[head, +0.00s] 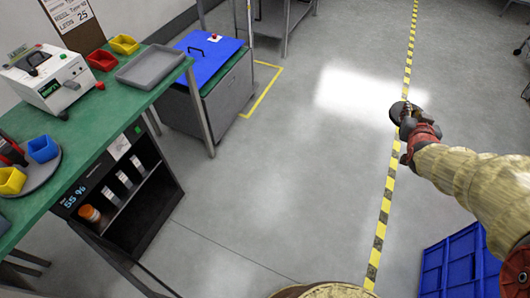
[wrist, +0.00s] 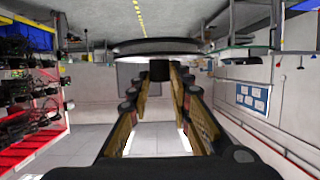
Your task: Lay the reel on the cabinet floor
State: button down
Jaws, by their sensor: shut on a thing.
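The reel (head: 398,108), a dark round disc, is held up over the open floor at the right of the head view. My gripper (head: 407,119) is shut on it. In the wrist view, the reel (wrist: 158,47) shows edge-on as a wide dark disc beyond the fingers, with a dark hub between the fingertips of my gripper (wrist: 160,75). The cabinet (head: 74,202) stands under the green bench at the left, with a lit display and a dark open front. The reel is far to its right. Much of the cabinet floor is in shadow.
An orange-capped bottle (head: 90,214) and several pale packets are in the cabinet. The green bench (head: 100,138) carries a tester, bins and a grey tray (head: 150,66). A blue-topped cart (head: 208,58) stands behind. A blue crate (head: 460,262) is lower right. The middle floor is clear.

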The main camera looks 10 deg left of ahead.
aim_at(137, 209)
jog(key=i+u, duration=0.15)
jog(key=u, duration=0.3)
jog(key=i+u, duration=0.15)
jog(key=u, duration=0.35)
jog(key=i+l+u, duration=0.1)
jog(key=u, duration=0.35)
jog(key=i+l+u, duration=0.1)
jog(key=l+u, duration=0.15)
jog(key=u, duration=0.25)
jog(key=i+l+u, duration=0.1)
jog(key=u, duration=0.3)
jog(key=i+l+u, duration=0.2)
jog(key=u, duration=0.2)
jog(key=i+l+u, duration=0.2)
jog(key=u, duration=0.15)
